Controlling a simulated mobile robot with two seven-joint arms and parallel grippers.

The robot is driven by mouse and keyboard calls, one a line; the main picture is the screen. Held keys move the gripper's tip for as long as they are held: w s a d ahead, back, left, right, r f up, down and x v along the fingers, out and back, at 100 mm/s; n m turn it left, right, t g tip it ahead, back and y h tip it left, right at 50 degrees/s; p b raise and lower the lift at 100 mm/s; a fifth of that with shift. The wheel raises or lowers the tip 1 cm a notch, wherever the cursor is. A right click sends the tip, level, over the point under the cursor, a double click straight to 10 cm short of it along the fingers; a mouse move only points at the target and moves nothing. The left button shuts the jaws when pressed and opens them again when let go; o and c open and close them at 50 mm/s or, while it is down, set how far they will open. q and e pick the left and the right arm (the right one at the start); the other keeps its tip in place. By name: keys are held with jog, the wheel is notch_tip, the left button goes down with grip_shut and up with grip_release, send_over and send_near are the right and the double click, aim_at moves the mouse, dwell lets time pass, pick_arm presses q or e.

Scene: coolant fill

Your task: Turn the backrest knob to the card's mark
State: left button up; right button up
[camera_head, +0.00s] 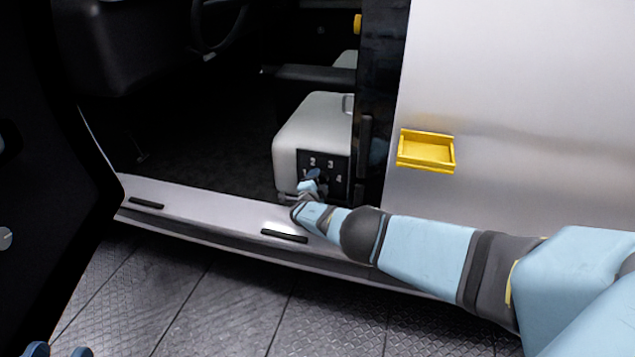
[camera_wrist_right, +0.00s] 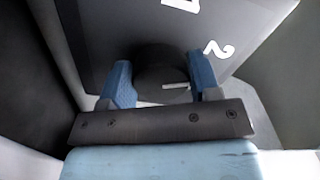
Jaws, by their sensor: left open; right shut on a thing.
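The backrest knob is dark and round on a black panel (camera_head: 342,163) on the side of the light grey seat base (camera_head: 313,124). White numerals, including 2, 3 and 4, ring it. In the right wrist view the knob (camera_wrist_right: 160,68) sits between the two blue fingers of my right gripper (camera_wrist_right: 161,84), which is shut on it. Its short white pointer line (camera_wrist_right: 175,85) points right, below the numeral 2. In the head view my right gripper (camera_head: 311,182) covers most of the knob. My left gripper (camera_head: 58,351) is open at the bottom left edge, mostly cropped. I see no card.
A yellow tray (camera_head: 427,151) is fixed on the pale vehicle panel right of the opening. The door sill (camera_head: 215,217) runs below my right arm. A dark door (camera_head: 50,150) fills the left. The tiled floor (camera_head: 230,305) is clear.

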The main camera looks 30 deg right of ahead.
jog(key=shift+f+n, duration=0.15)
jog(key=shift+n, duration=0.45)
pick_arm(q)
jog(key=shift+f, duration=0.1)
pick_arm(e)
jog(key=o, duration=0.9)
jog(key=shift+s, duration=0.1)
jog(key=p+v, duration=0.6)
jog(key=r+p+v, duration=0.1)
jog(key=p+v, duration=0.4)
jog(key=v, duration=0.1)
jog(key=shift+s+a+f, duration=0.2)
jog(key=shift+a, duration=0.15)
pick_arm(q)
jog(key=s+d+r+n+t+y, duration=0.1)
jog(key=s+r+n, duration=0.2)
jog(key=r+n, duration=0.2)
jog(key=shift+d+r, duration=0.2)
jog(key=shift+r, duration=0.7)
pick_arm(e)
jog(key=shift+s+a+f, duration=0.2)
jog(key=shift+s+a, duration=0.1)
jog(key=shift+a, duration=0.05)
